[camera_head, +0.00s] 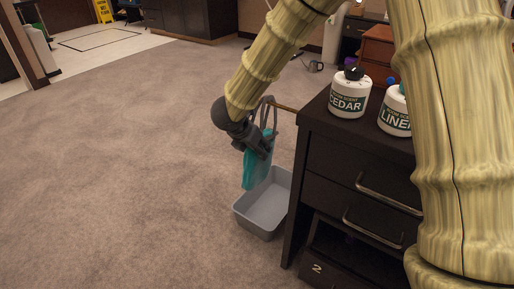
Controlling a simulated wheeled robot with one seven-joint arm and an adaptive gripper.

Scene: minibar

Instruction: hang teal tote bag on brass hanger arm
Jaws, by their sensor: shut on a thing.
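The teal tote bag (254,174) hangs below my gripper, its lower part in front of the grey bin. Its grey handles (269,103) loop up above the gripper. My gripper (262,152) is shut on the bag near its top and hides part of it. A thin brass hanger arm (286,108) sticks out to the left from the dark cabinet's top edge. Its left end meets the bag handles in the picture. I cannot tell whether the handles are around the arm or only in front of it.
The grey open bin (243,212) stands on the carpet beside the dark cabinet (315,122). White CEDAR (347,98) and LINEN (394,117) bottles stand on the cabinet top. A mug (315,66) shows farther back. The carpet at left is clear.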

